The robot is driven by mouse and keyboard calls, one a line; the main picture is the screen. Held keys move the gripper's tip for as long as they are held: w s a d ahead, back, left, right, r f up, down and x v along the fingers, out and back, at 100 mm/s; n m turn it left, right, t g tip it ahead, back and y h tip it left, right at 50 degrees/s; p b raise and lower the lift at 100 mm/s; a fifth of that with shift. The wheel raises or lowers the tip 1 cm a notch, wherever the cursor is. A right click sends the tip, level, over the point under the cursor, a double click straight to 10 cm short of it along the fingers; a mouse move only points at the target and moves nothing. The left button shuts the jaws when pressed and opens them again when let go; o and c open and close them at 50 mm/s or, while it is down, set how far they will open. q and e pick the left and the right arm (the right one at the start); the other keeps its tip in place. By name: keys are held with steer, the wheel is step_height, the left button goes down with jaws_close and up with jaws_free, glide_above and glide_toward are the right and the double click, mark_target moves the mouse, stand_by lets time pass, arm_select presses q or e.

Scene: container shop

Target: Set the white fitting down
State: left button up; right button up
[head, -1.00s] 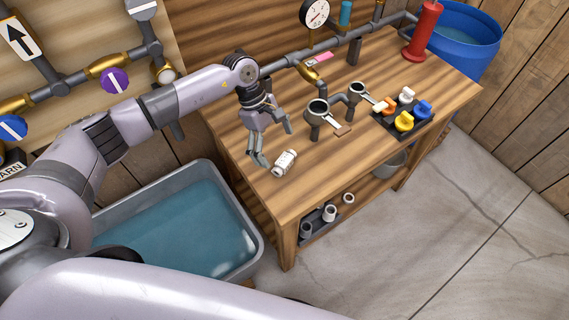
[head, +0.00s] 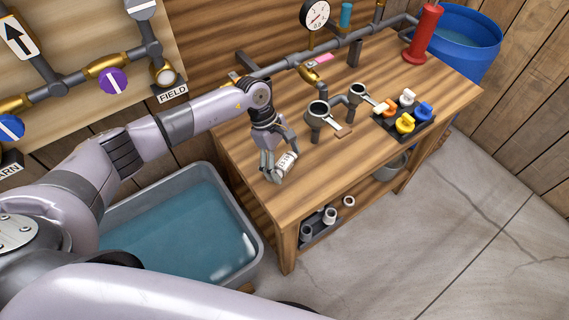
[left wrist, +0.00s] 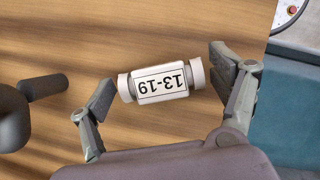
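The white fitting (head: 288,161), a short cylinder with a printed label, lies on its side on the wooden workbench (head: 330,180) near its left front edge. In the left wrist view the fitting (left wrist: 160,83) shows the label "13-19" upside down. My left gripper (head: 282,164) is low over it, one finger beyond each end. In the left wrist view the left gripper (left wrist: 163,80) looks open, with narrow gaps between the fingertips and the fitting's ends. My right gripper is not in view.
Two cup-topped pipe stands (head: 318,108) rise behind the fitting. A dark tray (head: 425,128) with coloured valve caps is farther right. A grey water tub (head: 258,240) stands left of the bench. The front middle of the bench top is clear.

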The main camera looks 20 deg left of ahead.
arm_select(q)
steer(key=c, duration=1)
steer(key=shift+r, duration=0.15)
